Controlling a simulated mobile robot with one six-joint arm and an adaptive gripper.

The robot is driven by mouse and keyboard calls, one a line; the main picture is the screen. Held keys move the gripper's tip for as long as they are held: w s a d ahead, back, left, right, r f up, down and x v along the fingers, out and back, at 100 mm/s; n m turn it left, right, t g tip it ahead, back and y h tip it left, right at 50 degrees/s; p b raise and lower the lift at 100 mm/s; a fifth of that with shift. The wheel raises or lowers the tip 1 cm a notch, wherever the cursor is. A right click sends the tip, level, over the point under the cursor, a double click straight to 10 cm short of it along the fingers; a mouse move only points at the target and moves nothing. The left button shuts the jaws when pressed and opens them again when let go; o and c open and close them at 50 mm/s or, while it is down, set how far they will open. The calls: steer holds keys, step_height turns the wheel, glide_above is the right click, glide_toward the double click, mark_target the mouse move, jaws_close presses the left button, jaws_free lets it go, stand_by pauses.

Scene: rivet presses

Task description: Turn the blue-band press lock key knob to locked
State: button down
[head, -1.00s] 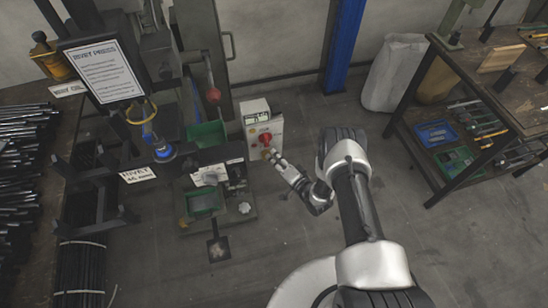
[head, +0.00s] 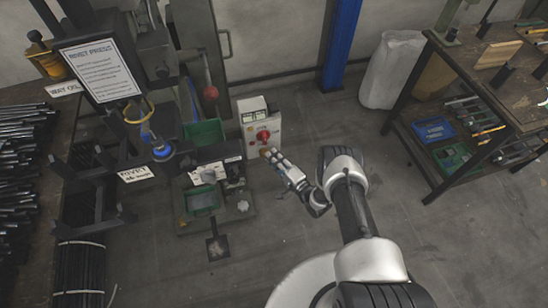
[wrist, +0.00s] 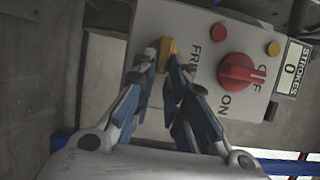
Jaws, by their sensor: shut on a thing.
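The blue-band press stands at the left in the head view, with a blue band (head: 162,152) low on its ram. Its white control box (head: 247,137) stands just to the right. The lock key knob, yellow (wrist: 168,47), shows in the wrist view between my fingertips, beside a label reading FREE. My gripper (wrist: 166,58) is shut on this knob, with a finger on each side. In the head view my gripper (head: 268,153) reaches the lower part of the box front. The fingers hide part of the knob, and I cannot read its turn angle.
A red rotary switch (wrist: 238,76) marked OFF and ON sits close to the right of my fingers. Small red and yellow buttons and a STROKES counter (wrist: 291,68) are beyond it. Green bins (head: 204,199) stand by the press. The floor right of the box is mostly clear.

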steer(key=c, duration=1.6)
jaws_free()
steer(key=shift+s+d, duration=0.1)
steer(key=v, duration=1.1)
steer(key=shift+s+d, duration=0.2)
steer(key=shift+s, duration=0.15)
